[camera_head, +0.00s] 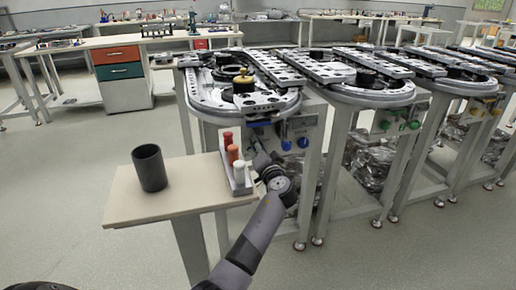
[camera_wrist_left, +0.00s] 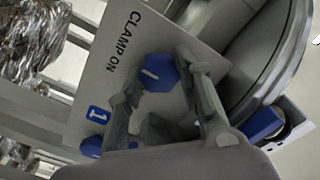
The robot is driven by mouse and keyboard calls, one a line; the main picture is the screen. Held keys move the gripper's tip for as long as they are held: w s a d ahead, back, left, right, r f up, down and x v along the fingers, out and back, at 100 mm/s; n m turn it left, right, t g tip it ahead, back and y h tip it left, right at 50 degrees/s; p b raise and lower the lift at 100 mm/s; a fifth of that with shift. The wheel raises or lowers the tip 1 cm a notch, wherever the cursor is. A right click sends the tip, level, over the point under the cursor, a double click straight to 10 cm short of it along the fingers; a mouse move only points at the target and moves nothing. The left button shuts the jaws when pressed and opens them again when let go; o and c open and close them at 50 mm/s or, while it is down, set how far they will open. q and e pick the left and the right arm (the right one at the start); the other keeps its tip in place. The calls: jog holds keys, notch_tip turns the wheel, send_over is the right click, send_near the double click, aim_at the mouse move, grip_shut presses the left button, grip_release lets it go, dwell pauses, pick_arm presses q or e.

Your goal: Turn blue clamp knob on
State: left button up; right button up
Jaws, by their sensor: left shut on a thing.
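The blue clamp knob (camera_wrist_left: 158,73) is six-sided with a pale line on its face. It sits on a light panel (camera_wrist_left: 135,45) printed "CLAMP ON". In the wrist view, my left gripper (camera_wrist_left: 158,82) has one finger on each side of this knob and is shut on it. In the head view, my left gripper (camera_head: 263,156) reaches the front of the nearest ring track station, and the fingertips are hard to make out. Blue knobs (camera_head: 303,142) show on the station's front panel beside it. My right gripper is not in view.
A small table (camera_head: 165,205) at the left holds a dark cup (camera_head: 149,168) and a rack (camera_head: 243,184) with red, orange and white pieces, close to my left gripper. Open floor lies at right front.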

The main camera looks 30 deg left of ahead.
pick_arm(q)
jog(key=shift+c, duration=1.3)
jog(key=shift+m, duration=0.7)
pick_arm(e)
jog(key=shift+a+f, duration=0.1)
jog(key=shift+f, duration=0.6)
pick_arm(q)
jog(key=o, duration=1.1)
jog(key=shift+d, duration=0.1)
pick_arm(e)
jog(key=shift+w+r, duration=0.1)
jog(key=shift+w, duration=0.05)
pick_arm(q)
jog(key=v, duration=1.2)
jog(key=shift+f, duration=0.1)
